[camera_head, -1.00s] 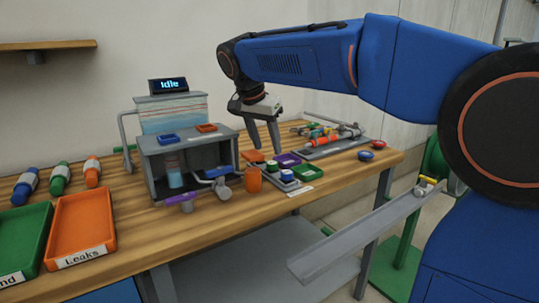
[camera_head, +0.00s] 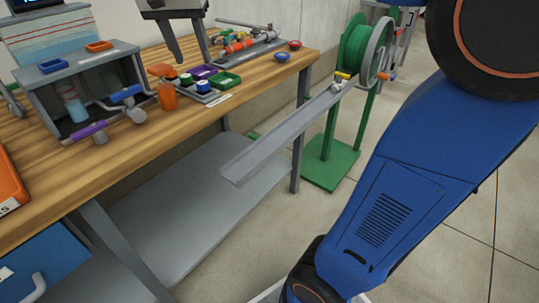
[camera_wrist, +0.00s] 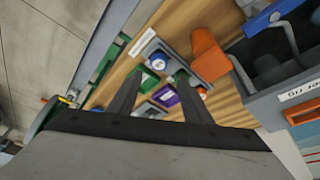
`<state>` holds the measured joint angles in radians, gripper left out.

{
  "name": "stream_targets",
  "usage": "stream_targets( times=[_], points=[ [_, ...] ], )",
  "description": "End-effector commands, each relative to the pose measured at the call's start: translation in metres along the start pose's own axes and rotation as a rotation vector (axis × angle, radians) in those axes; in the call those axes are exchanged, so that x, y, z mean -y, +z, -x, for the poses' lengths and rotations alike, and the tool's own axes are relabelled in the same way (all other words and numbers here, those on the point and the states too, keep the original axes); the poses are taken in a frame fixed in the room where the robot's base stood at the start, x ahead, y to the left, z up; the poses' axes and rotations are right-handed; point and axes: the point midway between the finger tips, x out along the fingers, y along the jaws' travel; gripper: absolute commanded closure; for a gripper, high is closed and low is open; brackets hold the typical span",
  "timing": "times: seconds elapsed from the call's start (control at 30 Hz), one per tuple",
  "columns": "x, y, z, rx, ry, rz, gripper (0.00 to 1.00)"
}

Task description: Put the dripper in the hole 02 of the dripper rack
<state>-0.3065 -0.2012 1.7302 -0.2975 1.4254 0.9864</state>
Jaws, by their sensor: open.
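My gripper (camera_head: 194,61) is open and empty, fingers pointing down over the far part of the workbench. In the wrist view its two fingers (camera_wrist: 158,74) stand apart above small coloured trays. Below it is a low grey holder (camera_head: 211,97) with small blue-, green- and white-topped pieces; a blue-topped piece (camera_wrist: 157,60) shows just beyond the fingertips in the wrist view. Whether this holder is the dripper rack is unclear. I cannot single out the dripper, and no hole number is readable.
A green tray (camera_head: 226,80) and purple tray (camera_head: 201,72) lie by the holder. An orange cup (camera_head: 167,96) and grey valve box (camera_head: 40,98) stand left. A grey channel (camera_head: 270,140) slopes from the green reel (camera_head: 352,50) past the bench's right edge.

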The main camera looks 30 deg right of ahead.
Motion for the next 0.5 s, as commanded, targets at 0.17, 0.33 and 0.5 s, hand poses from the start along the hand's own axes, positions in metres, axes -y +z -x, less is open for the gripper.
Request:
stream_targets(
  times=[0.17, 0.33, 0.5],
  points=[
    [-0.057, 0.037, -0.028, 0.018, -0.055, 0.138, 0.55],
    [-0.104, 0.08, -0.06, 0.019, -0.115, 0.275, 0.55],
    [-0.146, 0.129, -0.098, 0.004, -0.173, 0.404, 0.55]
  ],
)
